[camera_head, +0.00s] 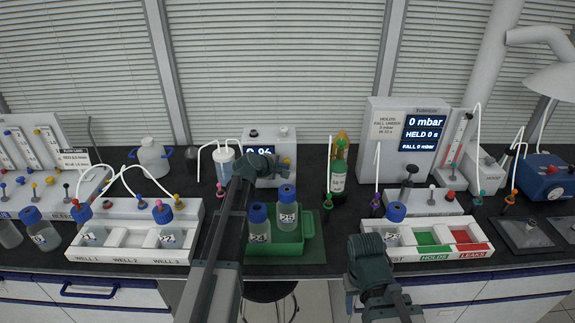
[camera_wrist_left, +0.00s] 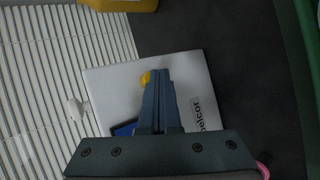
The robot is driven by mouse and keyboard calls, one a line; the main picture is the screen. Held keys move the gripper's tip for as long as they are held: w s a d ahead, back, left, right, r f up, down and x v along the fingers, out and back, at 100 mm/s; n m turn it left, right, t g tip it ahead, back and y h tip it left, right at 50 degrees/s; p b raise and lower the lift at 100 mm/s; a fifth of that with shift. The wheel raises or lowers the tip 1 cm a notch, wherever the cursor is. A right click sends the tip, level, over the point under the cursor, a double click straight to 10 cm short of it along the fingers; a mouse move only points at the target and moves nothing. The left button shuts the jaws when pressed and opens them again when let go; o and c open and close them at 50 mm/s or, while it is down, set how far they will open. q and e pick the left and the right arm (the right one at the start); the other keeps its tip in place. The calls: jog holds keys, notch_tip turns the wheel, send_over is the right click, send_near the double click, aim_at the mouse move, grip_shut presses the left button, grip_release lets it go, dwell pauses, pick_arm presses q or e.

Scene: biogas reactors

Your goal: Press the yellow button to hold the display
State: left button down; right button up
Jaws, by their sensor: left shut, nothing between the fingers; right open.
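A white instrument box (camera_head: 287,137) with a dark display (camera_head: 259,150) stands at the back of the bench. My left gripper (camera_head: 270,164) is shut and empty in front of it and hides part of its face. In the left wrist view the closed fingers (camera_wrist_left: 160,74) reach over the white box (camera_wrist_left: 195,75). The yellow button (camera_wrist_left: 145,78) shows just left of the fingertips, partly covered by them; I cannot tell whether they touch. A blue-black display corner (camera_wrist_left: 124,129) shows below it. My right gripper (camera_head: 368,248) is open, low in front of the right rack.
A white well rack (camera_head: 130,247) stands left. A right rack (camera_head: 440,255) holds a bottle.

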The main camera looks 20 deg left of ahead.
pick_arm(q)
jog(key=shift+w, duration=0.1)
dwell(0.3)
jog(key=shift+w+a, duration=0.15)
jog(key=shift+w, duration=0.2)
jog(key=shift+s, duration=0.4)
dwell(0.4)
jog(key=s+d, duration=0.2)
jog(key=s, duration=0.3)
jog(key=shift+s, duration=0.4)
